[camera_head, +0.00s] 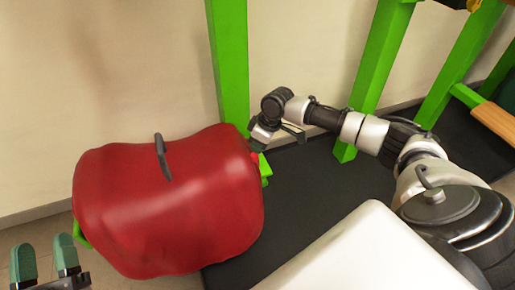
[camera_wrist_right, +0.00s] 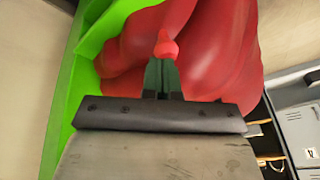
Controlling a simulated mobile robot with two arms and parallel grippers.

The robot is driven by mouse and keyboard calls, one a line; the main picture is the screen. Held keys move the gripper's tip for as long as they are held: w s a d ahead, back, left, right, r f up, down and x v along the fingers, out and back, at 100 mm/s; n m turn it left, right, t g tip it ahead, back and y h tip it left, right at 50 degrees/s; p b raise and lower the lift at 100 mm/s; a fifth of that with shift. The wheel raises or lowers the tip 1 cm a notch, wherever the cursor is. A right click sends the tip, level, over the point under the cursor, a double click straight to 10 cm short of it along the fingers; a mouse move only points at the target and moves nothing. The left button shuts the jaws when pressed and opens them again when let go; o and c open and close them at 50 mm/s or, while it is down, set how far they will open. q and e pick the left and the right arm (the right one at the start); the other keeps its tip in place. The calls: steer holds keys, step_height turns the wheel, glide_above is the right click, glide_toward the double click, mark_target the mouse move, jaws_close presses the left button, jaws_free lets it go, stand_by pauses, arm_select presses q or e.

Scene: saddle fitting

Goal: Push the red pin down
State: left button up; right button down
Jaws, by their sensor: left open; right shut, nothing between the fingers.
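The red pin (camera_wrist_right: 166,45) shows in the right wrist view as a small bright red knob in front of the red saddle-like body (camera_wrist_right: 215,50). My right gripper (camera_wrist_right: 163,70) is shut and empty, with its fingertips at the lower edge of the pin. Whether they touch it I cannot tell. In the head view the same red body (camera_head: 165,205) hangs at the left, and my right gripper (camera_head: 258,146) is at its right end. The pin is hard to make out there. My left gripper (camera_head: 46,262) is open and empty at the bottom left corner.
A green post (camera_head: 230,60) stands behind the red body, and green bars also show beside it in the right wrist view (camera_wrist_right: 85,60). More green frame legs (camera_head: 375,60) stand to the right. A dark mat (camera_head: 325,190) covers the floor. A dark strap loop (camera_head: 162,157) sits on the red body.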

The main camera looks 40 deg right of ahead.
mark_target(254, 162)
arm_select(q)
steer(key=shift+s+r+t, duration=0.15)
steer(key=shift+r+t, duration=0.1)
steer(key=shift+t, duration=0.05)
arm_select(e)
steer(key=shift+f, duration=0.25)
step_height(254, 162, down, 2)
steer(key=shift+f+p, duration=0.15)
steer(key=shift+p, duration=0.3)
arm_select(q)
steer(key=f+g, duration=0.1)
steer(key=f+g+y, duration=0.1)
steer(key=shift+w+a+f, duration=0.15)
steer(key=shift+w+f, duration=0.15)
steer(key=shift+w, duration=0.1)
arm_select(e)
steer(key=shift+s+f, duration=0.2)
steer(key=shift+f, duration=0.1)
steer(key=shift+a+f, duration=0.1)
arm_select(q)
steer(key=shift+g, duration=0.3)
